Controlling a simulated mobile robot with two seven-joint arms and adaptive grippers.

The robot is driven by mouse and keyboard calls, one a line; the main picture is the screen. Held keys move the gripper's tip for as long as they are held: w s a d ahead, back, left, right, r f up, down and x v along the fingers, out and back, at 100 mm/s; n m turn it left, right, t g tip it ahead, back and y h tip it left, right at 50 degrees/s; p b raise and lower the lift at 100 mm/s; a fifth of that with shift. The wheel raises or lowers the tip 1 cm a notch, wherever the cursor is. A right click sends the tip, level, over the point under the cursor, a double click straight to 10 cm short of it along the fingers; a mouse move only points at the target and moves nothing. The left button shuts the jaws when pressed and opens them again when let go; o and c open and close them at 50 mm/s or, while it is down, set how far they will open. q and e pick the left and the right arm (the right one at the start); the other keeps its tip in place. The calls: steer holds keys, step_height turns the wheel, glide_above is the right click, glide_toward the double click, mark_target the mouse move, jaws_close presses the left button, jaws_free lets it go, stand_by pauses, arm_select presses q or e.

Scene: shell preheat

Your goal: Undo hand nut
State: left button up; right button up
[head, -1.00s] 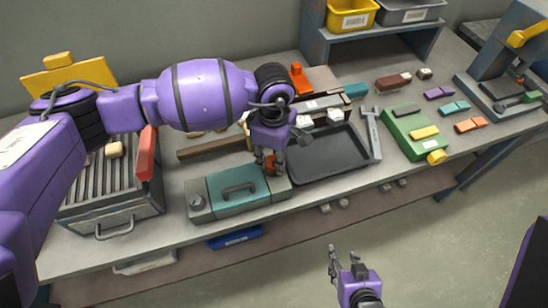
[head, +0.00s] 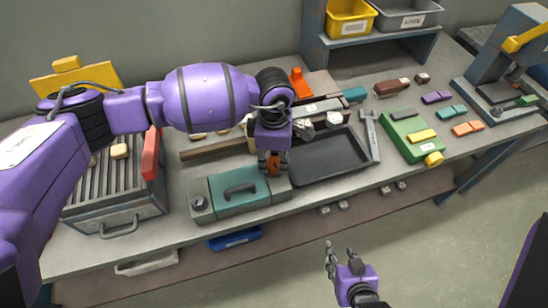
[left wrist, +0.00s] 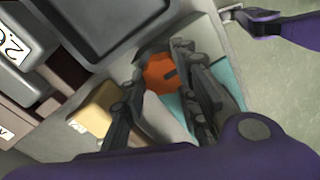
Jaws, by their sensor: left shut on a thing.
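An orange hand nut (head: 273,166) sits at the right end of a grey and teal box-like fixture (head: 226,208) near the front edge of the bench.
A dark tray (head: 328,158) lies just right of the fixture, close to my left gripper. A wrench (head: 371,135) and a green block fixture (head: 412,137) are further right. A ribbed grill-like box (head: 113,190) stands at the left. A wooden-handled tool (head: 215,146) lies behind the fixture.

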mark_target(274, 160)
arm_select(q)
steer(key=shift+w+r, duration=0.25)
steer(key=shift+w, duration=0.05)
steer(key=o, duration=0.9)
steer(key=shift+o, duration=0.8)
steer(key=shift+f, duration=0.2)
steer(key=shift+s, duration=0.1)
step_height(274, 160, up, 12)
